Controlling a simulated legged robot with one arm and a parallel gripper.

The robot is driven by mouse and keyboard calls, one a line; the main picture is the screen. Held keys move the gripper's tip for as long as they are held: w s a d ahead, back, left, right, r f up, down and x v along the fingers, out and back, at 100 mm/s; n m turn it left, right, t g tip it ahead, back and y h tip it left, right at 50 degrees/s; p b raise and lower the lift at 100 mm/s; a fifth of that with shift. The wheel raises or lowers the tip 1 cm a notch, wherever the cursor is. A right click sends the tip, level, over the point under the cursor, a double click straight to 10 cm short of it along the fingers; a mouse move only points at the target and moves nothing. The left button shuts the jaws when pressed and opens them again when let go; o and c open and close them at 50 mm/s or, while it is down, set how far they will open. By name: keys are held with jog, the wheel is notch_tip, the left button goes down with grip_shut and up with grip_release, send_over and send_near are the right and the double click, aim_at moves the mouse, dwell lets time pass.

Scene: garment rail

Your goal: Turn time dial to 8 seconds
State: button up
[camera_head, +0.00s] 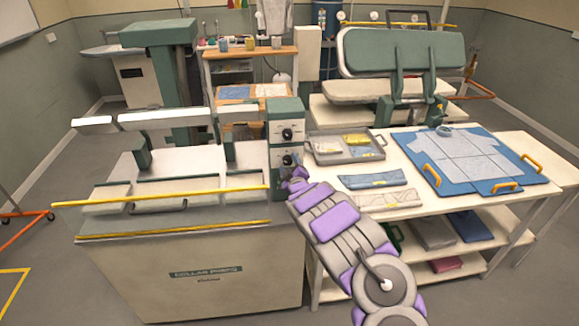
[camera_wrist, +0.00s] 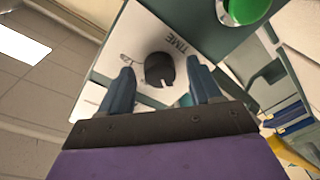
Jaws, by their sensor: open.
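The time dial (camera_wrist: 159,70) is a round black knob with a white mark, on a white panel beside the word "TIME" in the wrist view. The lettering appears turned in that view. My gripper (camera_wrist: 160,66) is open, one blue-grey finger on each side of the dial; I cannot tell whether they touch it. In the head view my gripper (camera_head: 297,173) is by the lower dial (camera_head: 287,160) of the green control box (camera_head: 286,112).
A green button (camera_wrist: 245,8) sits near the dial in the wrist view. The collar press (camera_head: 190,270) stands left of my arm. A table (camera_head: 405,220) at right holds a grey tray (camera_head: 375,155), folded garments and a blue board (camera_head: 525,180) with a shirt.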

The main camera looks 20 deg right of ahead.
jog(key=shift+c, duration=0.2)
jog(key=c, duration=1)
jog(key=shift+f+m, duration=0.1)
jog(key=shift+m, duration=0.3)
jog(key=shift+p, duration=0.35)
jog(key=m+p, duration=0.2)
jog(key=m, duration=0.3)
jog(key=shift+a+m, duration=0.1)
jog(key=shift+m, duration=0.2)
jog(key=m+p, duration=0.1)
jog(key=m, duration=0.2)
jog(key=m+p, duration=0.1)
jog(key=m, duration=0.1)
jog(key=shift+f+m+t+h, duration=0.1)
jog(key=shift+m+t+h, duration=0.3)
